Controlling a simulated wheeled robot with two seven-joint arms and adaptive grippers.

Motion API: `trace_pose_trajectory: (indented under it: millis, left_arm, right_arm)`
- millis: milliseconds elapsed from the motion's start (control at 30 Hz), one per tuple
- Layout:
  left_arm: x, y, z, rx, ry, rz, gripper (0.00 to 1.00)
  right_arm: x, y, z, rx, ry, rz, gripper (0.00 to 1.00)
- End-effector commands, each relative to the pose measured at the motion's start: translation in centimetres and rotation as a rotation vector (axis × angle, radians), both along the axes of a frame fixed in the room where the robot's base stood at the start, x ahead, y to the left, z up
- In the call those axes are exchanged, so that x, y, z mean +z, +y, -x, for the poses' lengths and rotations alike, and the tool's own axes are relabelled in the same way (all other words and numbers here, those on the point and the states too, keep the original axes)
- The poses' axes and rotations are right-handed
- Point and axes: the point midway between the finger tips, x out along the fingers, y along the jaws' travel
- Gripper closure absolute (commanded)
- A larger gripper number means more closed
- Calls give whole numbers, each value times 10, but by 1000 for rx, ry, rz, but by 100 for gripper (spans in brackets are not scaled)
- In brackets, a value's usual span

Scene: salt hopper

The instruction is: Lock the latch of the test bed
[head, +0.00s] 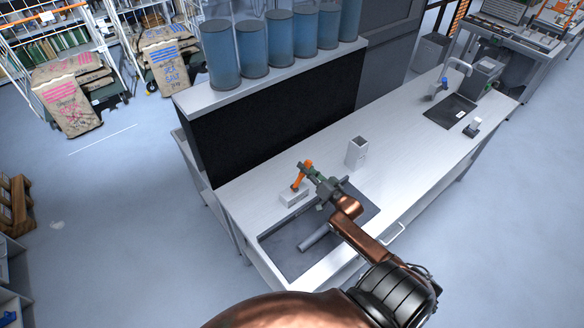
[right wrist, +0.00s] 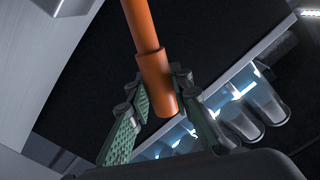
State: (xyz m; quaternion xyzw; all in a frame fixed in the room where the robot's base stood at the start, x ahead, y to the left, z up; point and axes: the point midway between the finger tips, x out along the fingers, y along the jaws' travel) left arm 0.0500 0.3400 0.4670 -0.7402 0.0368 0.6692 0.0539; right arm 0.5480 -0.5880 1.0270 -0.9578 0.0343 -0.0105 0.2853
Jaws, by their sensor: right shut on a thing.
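The latch shows as an orange handle (head: 301,180) that stands tilted on a small pale block (head: 292,198) on the bench top. My right gripper (head: 309,172) is at the upper part of the handle, shut on it. In the right wrist view the orange handle (right wrist: 143,30) runs down between the two green-padded fingers of my right gripper (right wrist: 157,88), its end inside the jaws. The lower joint of the latch is partly hidden in the head view. My left gripper is not in view.
The white bench (head: 262,180) has a dark recess (head: 285,258) with a grey cylinder (head: 318,236) under my right arm. A square grey post (head: 357,152) stands just right of the gripper. A black panel (head: 280,115) rises behind, with blue containers (head: 252,50) on its shelf.

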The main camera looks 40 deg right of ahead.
Motion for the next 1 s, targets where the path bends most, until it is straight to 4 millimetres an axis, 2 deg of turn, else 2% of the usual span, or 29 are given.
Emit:
trace_pose_trajectory:
  millis: [167, 633, 667, 900, 1000]
  left_arm:
    - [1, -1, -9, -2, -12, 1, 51]
    - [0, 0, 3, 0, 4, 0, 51]
    - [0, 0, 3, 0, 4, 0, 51]
    - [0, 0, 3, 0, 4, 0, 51]
    - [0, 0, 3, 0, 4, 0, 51]
  right_arm:
    - [-2, -10, 6, -11, -3, -36, 100]
    - [-4, -12, 8, -14, -3, -51, 100]
    - [-4, -12, 8, -14, -3, -51, 79]
    - [-4, -11, 6, -11, -2, -48, 63]
    - [-4, -10, 6, -10, -3, -48, 62]
